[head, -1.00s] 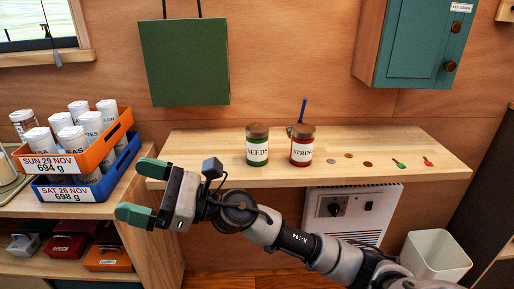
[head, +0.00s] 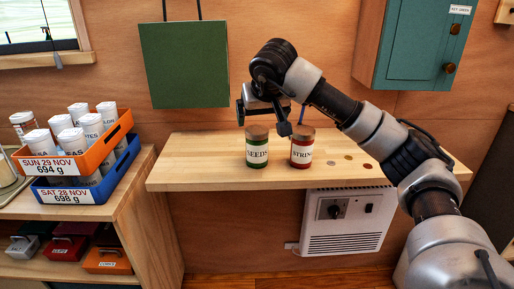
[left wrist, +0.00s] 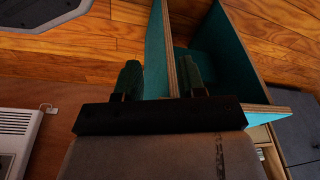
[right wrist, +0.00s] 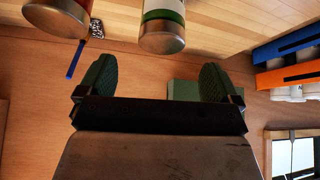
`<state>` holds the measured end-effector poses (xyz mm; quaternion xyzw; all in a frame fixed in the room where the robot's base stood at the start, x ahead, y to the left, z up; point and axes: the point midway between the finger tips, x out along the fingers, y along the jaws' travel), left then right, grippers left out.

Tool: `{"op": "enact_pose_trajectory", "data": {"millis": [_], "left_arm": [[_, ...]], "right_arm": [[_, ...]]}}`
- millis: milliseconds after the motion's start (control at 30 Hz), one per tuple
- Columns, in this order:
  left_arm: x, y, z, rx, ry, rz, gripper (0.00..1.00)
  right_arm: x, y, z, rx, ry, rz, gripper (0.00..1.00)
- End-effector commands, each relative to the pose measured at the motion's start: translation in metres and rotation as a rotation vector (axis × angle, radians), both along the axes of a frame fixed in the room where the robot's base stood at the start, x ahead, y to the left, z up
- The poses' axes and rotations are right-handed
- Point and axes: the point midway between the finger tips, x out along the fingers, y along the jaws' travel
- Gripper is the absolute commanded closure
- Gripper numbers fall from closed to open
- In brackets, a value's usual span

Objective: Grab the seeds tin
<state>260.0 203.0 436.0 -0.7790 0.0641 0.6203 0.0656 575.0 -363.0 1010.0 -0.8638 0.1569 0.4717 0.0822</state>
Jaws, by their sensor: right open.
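My left gripper (left wrist: 160,78) shows only in the left wrist view, open and empty.
The red string tin (head: 302,150) stands close to the right of the seeds tin. Small tokens (head: 368,169) lie to the right. Orange and blue crates (head: 112,140) stand at left. A green panel (head: 184,65) hangs behind.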

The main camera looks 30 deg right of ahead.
Motion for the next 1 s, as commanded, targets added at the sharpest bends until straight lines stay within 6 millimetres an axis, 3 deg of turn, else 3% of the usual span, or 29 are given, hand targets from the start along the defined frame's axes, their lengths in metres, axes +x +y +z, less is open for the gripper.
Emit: {"op": "enact_pose_trajectory", "data": {"millis": [100, 367, 600, 933, 1000], "left_arm": [[0.002, 0.000, 0.008, 0.000, -0.006, 0.001, 0.60], [0.005, 0.000, 0.018, 0.000, -0.010, 0.002, 0.60], [0.009, 0.000, 0.038, -0.001, -0.023, 0.004, 0.60], [0.009, 0.000, 0.044, -0.001, -0.023, 0.004, 0.60], [0.009, 0.000, 0.044, -0.001, -0.023, 0.004, 0.60]], "right_arm": [[0.010, -0.003, -0.019, 0.003, 0.003, 0.000, 0.06], [0.022, -0.006, -0.037, 0.005, 0.000, 0.003, 0.06], [0.040, -0.013, -0.067, 0.006, 0.002, 0.002, 0.06], [0.045, -0.015, -0.074, 0.006, -0.002, 0.004, 0.06], [0.045, -0.015, -0.074, 0.006, -0.002, 0.004, 0.14]]}}
